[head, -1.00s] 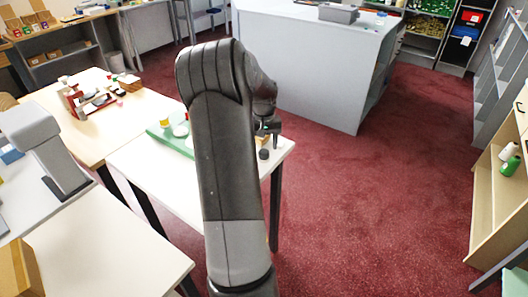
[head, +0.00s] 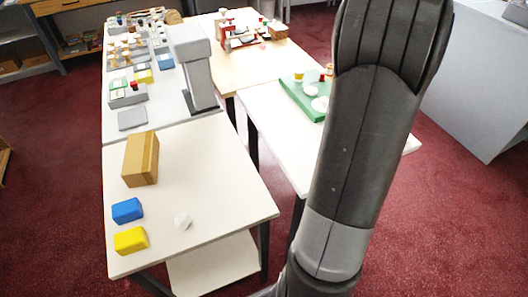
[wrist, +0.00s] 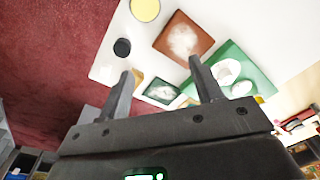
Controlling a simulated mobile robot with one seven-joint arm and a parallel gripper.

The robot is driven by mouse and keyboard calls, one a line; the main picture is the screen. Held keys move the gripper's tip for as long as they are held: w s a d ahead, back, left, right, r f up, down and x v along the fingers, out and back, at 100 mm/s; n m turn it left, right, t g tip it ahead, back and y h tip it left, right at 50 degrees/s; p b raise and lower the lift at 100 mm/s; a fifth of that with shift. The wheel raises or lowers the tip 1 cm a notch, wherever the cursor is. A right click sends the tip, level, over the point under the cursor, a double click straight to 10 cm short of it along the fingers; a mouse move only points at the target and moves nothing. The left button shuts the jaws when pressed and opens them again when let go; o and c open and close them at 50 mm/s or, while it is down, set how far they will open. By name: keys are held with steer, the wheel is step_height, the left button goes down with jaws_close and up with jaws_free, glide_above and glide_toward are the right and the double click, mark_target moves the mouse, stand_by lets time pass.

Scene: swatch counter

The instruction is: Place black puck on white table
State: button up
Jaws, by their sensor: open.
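The black puck (wrist: 122,47) is a small dark disc lying on a white tabletop (wrist: 108,70) near its edge, in the wrist view. In the head view my arm hides the puck; this seems to be the narrow white table (head: 272,130) at the middle. My gripper (wrist: 162,68) is open and empty, its two fingers apart over the table. The puck lies outside the fingers, beyond the left one in the wrist view. My gripper is not visible in the head view. Another white table (head: 205,165) stands at the front left.
Near the puck are a yellow disc (wrist: 145,10), a brown square tray (wrist: 170,45) and a green board (wrist: 262,82) bearing white pieces.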

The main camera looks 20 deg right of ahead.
steer(key=a+r+n+t, duration=0.15)
steer(key=a+r, duration=0.25)
steer(key=a, duration=0.9)
steer(key=a+r+n+t, duration=0.1)
steer(key=a+r+n, duration=0.25)
steer(key=a, duration=0.95)
steer(key=s+a+n+t, duration=0.1)
steer(key=s+a, duration=0.4)
steer(key=a, duration=0.3)
steer(key=s+a+n+t, duration=0.1)
steer(key=s+a+n, duration=0.1)
steer(key=s+a, duration=0.4)
steer(key=shift+a+f, duration=0.2)
steer(key=shift+a, duration=0.65)
